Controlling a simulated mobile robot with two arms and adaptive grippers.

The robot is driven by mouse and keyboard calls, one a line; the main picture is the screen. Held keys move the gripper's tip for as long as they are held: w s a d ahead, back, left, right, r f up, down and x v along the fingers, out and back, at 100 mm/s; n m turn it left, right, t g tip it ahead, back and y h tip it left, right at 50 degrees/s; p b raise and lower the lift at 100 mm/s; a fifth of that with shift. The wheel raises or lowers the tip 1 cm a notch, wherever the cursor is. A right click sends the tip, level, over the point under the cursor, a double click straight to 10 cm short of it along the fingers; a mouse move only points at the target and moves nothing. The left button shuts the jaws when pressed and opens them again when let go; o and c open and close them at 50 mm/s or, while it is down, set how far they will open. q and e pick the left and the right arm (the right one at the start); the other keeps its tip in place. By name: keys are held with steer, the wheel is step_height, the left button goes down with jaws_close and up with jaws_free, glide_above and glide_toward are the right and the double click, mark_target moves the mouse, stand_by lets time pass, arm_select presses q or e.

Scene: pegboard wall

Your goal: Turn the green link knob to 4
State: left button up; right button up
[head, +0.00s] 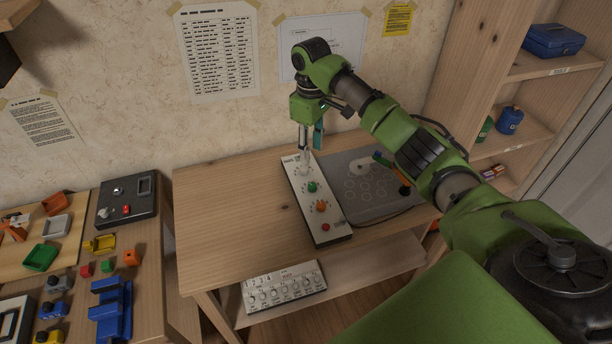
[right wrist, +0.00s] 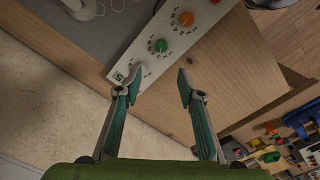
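The green knob (head: 312,187) sits on a narrow white panel (head: 330,236) lying on the wooden table. An orange knob (head: 320,206) and a red button (head: 325,227) are nearer on the same panel. My right gripper (head: 311,150) is above the panel's far end, beyond the green knob and apart from it. In the right wrist view the gripper (right wrist: 160,84) is open and empty, and the green knob (right wrist: 161,45) shows beyond the fingertips with printed marks around it. The orange knob (right wrist: 186,19) is farther off. My left gripper is not in view.
A grey plate (head: 362,207) with printed circles lies right of the panel. A white strip with several knobs (head: 285,286) rests on the lower shelf. A side table at left holds colored parts and a dark box (head: 128,200). The table left of the panel is clear.

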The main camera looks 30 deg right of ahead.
steer(key=p, duration=0.1)
glide_toward(312, 185)
steer(key=shift+s+f, duration=0.2)
steer(key=shift+s, duration=0.1)
steer(key=f, duration=0.8)
steer(key=shift+w+f, duration=0.15)
steer(key=shift+w, duration=0.1)
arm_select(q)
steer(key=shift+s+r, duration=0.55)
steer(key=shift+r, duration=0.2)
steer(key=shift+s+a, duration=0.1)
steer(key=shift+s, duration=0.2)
arm_select(e)
jaws_close()
